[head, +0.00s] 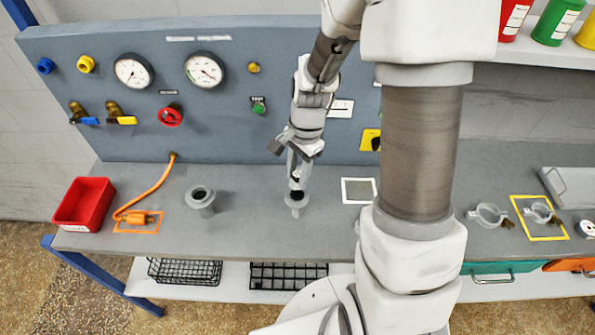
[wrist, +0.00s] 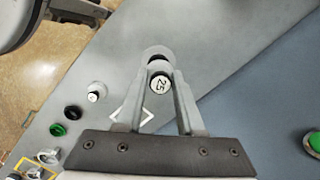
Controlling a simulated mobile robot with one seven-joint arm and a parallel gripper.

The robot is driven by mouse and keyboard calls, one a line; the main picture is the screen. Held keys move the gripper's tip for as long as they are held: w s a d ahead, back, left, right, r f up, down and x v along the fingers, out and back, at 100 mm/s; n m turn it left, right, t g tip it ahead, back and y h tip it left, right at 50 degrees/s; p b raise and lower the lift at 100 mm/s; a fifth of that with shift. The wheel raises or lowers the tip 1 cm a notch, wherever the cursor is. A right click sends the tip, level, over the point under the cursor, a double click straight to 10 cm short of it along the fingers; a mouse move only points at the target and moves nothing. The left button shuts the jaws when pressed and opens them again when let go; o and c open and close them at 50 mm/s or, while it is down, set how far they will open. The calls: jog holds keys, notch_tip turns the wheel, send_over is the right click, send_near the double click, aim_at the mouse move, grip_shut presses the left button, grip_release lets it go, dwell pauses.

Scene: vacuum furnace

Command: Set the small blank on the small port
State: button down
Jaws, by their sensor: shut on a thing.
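My gripper (head: 296,187) points down at the small port in the middle of the bench, its fingers closed on the small blank. In the wrist view the blank (wrist: 160,83) is a small pale disc marked "25", held between the fingertips. The small port (head: 297,203) is a short grey flanged stub directly under the gripper. In the wrist view its grey rim (wrist: 155,53) shows just beyond the blank. The blank is at or very close above the port; I cannot tell whether they touch.
A wider grey port (head: 202,201) stands to the left. Further left are an orange hose (head: 150,190) and a red bin (head: 84,204). A white-outlined square (head: 358,191) lies right of the small port. The gauge panel (head: 215,120) rises behind. Clamps (head: 487,214) lie at right.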

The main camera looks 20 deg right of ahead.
aim_at(297, 192)
jog(key=shift+f+b, duration=1.5)
jog(key=shift+f, duration=0.6)
jog(key=shift+c, duration=2.2)
grip_release()
notch_tip(297, 192, up, 17)
jog(key=d, duration=0.2)
jog(key=shift+w+p, duration=0.2)
jog(key=shift+p, duration=0.25)
jog(key=shift+r, duration=0.1)
jog(key=s+a+r+n+t, duration=0.1)
jog(key=s+r+n+t, duration=0.2)
jog(key=s+n, duration=0.3)
jog(key=s+a+r+n+t+h, duration=0.1)
jog(key=s+r+n+t, duration=0.1)
jog(key=s+r+n, duration=0.2)
jog(key=s+n, duration=0.3)
jog(key=s, duration=0.1)
jog(key=shift+r+t, duration=0.4)
